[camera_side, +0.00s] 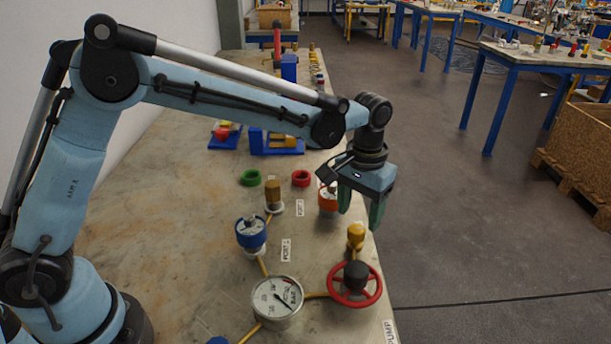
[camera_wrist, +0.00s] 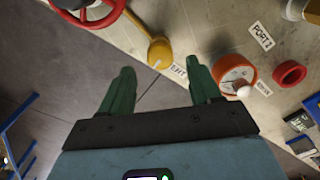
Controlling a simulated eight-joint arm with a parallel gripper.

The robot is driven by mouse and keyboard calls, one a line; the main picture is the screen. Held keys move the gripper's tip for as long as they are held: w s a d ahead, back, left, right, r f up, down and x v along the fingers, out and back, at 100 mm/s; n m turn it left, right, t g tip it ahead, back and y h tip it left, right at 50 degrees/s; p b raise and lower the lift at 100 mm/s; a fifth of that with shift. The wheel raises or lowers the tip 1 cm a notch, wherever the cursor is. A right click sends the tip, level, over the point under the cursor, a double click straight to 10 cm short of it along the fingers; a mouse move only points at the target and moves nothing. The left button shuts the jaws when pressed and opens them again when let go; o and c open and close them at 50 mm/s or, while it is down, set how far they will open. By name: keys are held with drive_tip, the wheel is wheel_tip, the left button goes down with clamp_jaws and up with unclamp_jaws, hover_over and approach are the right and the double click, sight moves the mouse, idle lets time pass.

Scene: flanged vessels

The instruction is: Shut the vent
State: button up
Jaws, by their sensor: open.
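The likely vent is a yellow knob (camera_side: 356,236) on a short fitting at the bench's right edge, joined to a yellow pipe. It also shows in the wrist view (camera_wrist: 160,50), with a small label beside it that I cannot read surely. My gripper (camera_side: 360,208) points down above the bench edge, just behind the knob in the side view. Its two green fingers are apart with nothing between them. In the wrist view my gripper (camera_wrist: 160,68) has the knob just past the gap between its fingertips. I cannot tell the height between them.
A red handwheel (camera_side: 354,284), pressure gauge (camera_side: 277,302) and blue-topped port (camera_side: 251,234) stand nearby. An orange-topped fitting (camera_wrist: 235,72) is close to my right finger in the wrist view. Red (camera_side: 301,178) and green (camera_side: 250,177) rings lie behind. Open floor lies right of the bench.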

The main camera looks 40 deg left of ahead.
sight(355, 228)
wheel_tip(355, 228, up, 8)
drive_tip(key=shift+r, duration=0.15)
idle(0.3)
drive_tip(key=s+a+t, duration=0.2)
drive_tip(key=s+a, duration=0.3)
drive_tip(key=s+a+t, duration=0.2)
drive_tip(key=s+a, duration=0.2)
drive_tip(key=s, duration=0.1)
drive_tip(key=s+a+f+t, duration=0.1)
drive_tip(key=s+a+t, duration=0.1)
drive_tip(key=s+a, duration=0.3)
drive_tip(key=shift+s+a+t, duration=0.3)
drive_tip(key=shift+s+t, duration=0.1)
drive_tip(key=shift+s+a+f, duration=0.15)
drive_tip(key=shift+s+f, duration=0.15)
drive_tip(key=shift+f, duration=0.05)
